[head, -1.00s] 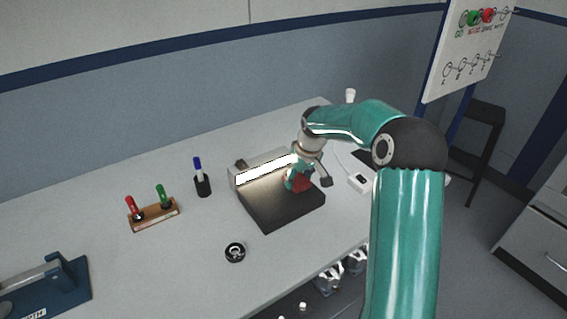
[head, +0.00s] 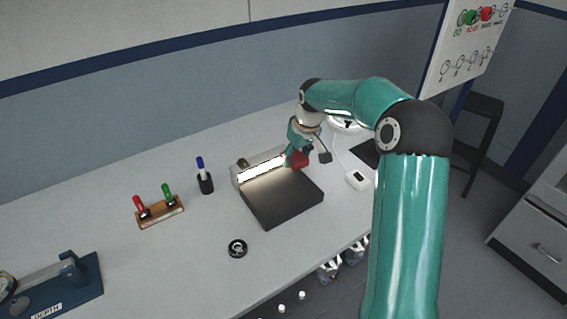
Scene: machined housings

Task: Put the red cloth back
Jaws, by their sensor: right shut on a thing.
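The red cloth (head: 299,160) is a small red bundle at the tip of my right gripper (head: 296,158). The gripper is shut on it, above the back right part of a dark flat plate with a lit bar. The fingers partly hide the cloth, and I cannot tell whether it touches the plate. My left gripper is not in view.
The dark plate (head: 283,205) has a glowing bar (head: 262,169) along its back. Left of it stand a pen cup (head: 205,183) and a wooden rack (head: 161,213) with red and green handled tools. A black ring (head: 237,248) lies in front. A white box (head: 357,180) lies right. The table's left middle is clear.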

